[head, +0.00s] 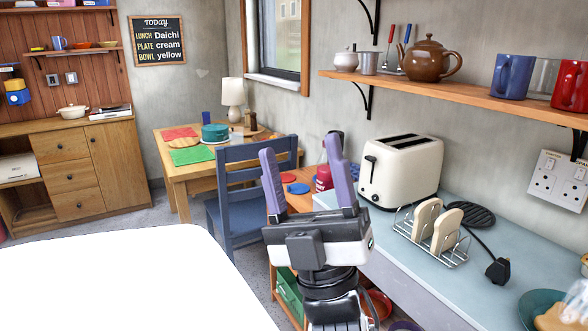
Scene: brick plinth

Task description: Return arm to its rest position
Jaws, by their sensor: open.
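My gripper (306,182) is in the head view, right of the middle, raised with its two purple fingers pointing up. The fingers are well apart and nothing is between them. My arm comes up from the bottom of the view below it. The gripper stands in front of a blue chair (226,185) and to the left of the cream toaster (402,168). It hides part of the low wooden surface behind it. I cannot tell how far it is from the counter edge.
The grey-blue counter (520,245) on the right holds a toast rack (430,245) with bread slices and a black plug (498,270). A shelf (480,92) with a teapot (428,58) and mugs hangs above. A wooden table (178,168) stands behind. Grey floor shows left of the chair.

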